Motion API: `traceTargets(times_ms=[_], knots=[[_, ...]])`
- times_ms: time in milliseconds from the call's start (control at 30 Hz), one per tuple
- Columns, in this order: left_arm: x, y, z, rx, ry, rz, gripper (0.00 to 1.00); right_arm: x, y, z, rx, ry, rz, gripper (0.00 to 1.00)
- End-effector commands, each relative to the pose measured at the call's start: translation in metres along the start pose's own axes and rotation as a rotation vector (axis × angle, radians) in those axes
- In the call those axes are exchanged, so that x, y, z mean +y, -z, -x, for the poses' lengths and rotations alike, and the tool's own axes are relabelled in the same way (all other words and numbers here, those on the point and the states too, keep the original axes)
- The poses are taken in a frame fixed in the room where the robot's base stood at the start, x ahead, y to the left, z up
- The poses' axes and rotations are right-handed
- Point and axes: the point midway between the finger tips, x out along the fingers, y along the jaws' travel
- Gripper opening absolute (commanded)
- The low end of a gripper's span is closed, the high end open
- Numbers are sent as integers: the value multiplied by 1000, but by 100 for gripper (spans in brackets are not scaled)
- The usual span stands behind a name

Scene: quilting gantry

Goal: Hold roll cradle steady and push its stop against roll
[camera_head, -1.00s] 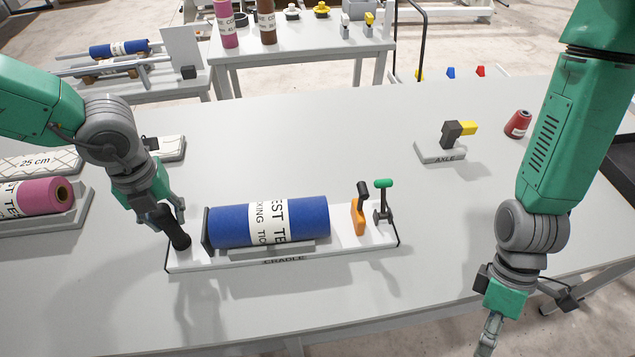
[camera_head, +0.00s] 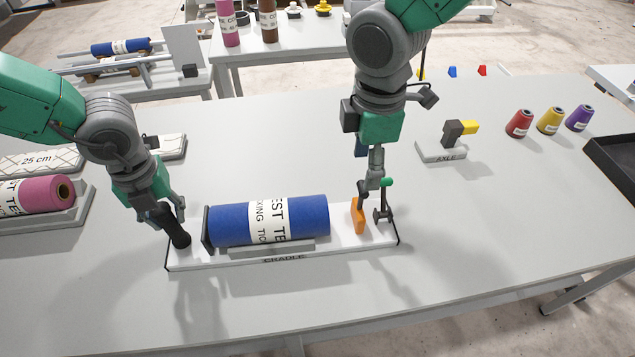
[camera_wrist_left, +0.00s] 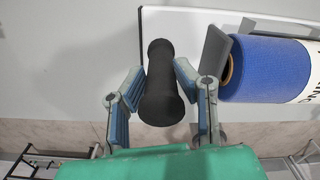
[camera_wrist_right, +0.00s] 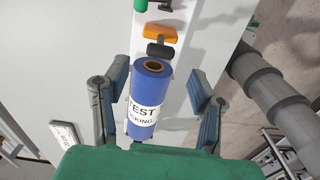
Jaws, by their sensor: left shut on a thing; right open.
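The white cradle (camera_head: 339,240) lies on the table with the blue roll (camera_head: 230,225) on it, against a dark end plate at the left. My left gripper (camera_head: 172,207) is shut on the cradle's black upright handle (camera_head: 179,239), also in the left wrist view (camera_wrist_left: 160,85). The orange stop (camera_head: 357,217) stands right of the roll, with a small gap between them. Its dark knob shows in the right wrist view (camera_wrist_right: 160,50). My right gripper (camera_head: 374,192) is open above the stop and the green-topped lever (camera_head: 385,214); contact cannot be told.
An axle stand (camera_head: 441,151) and red, yellow and purple cones (camera_head: 549,120) stand at the right. A pink roll (camera_head: 45,193) lies in a tray at the left. A black tray (camera_head: 612,165) is at the far right. The table in front of the cradle is clear.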

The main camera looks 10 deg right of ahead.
Motion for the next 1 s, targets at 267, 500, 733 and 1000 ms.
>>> traceTargets(times_ms=[267,500,733,1000], knots=[[0,0,-1,1,1,1,0,-1,0,-51,-1,3,0,52],[0,0,-1,1,2,1,0,0,0,-67,0,0,-1,52],[0,0,-1,0,2,1,0,0,0,-68,1,0,-1,52],[-1,0,-1,0,3,0,0,0,0,-68,1,0,-1,0]])
